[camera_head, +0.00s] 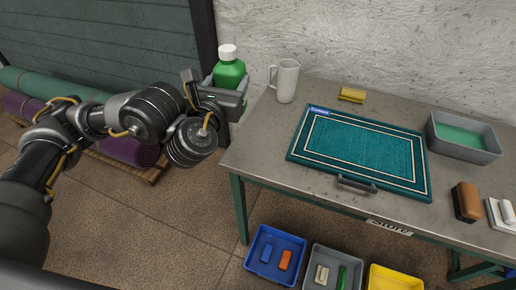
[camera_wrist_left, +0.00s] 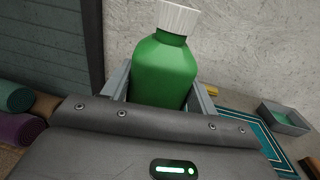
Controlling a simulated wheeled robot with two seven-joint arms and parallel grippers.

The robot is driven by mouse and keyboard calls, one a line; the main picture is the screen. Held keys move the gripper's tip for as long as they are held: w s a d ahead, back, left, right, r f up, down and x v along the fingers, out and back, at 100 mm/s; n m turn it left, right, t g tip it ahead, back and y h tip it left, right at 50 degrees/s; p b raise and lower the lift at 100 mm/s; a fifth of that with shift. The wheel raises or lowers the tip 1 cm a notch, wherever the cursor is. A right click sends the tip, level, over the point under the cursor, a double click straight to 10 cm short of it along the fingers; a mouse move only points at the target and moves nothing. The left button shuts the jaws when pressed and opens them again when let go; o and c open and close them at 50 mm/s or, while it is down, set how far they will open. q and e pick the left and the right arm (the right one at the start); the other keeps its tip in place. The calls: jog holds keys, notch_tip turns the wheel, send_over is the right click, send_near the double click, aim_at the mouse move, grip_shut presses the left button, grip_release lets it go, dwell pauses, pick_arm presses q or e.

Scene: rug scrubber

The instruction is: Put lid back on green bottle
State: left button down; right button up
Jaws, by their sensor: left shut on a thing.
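The green bottle (camera_head: 229,73) is upright above the left end of the table, with a white ribbed lid (camera_head: 228,51) on its neck. My left gripper (camera_head: 222,92) is shut on the bottle, with its fingers on either side of the body. In the left wrist view the bottle (camera_wrist_left: 164,72) sits between the two fingers and the lid (camera_wrist_left: 180,17) is on top, partly cut off by the frame edge. The lower part of the bottle is hidden by the gripper. My right gripper is not in view.
The table (camera_head: 262,150) also holds a teal rug (camera_head: 360,150), a yellow block (camera_head: 352,94), a grey tray (camera_head: 464,153) and a brown brush (camera_head: 467,202). Bins, including a blue one (camera_head: 255,280), are below.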

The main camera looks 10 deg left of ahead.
pick_arm(q)
jog(key=s+d+f+m+h+b, duration=0.1)
jog(key=s+d+f+h+b, duration=0.1)
jog(key=d+f+b, duration=0.5)
jog(key=s+d+b, duration=0.1)
jog(key=d+b, duration=0.4)
jog(key=shift+m+g+h, duration=0.3)
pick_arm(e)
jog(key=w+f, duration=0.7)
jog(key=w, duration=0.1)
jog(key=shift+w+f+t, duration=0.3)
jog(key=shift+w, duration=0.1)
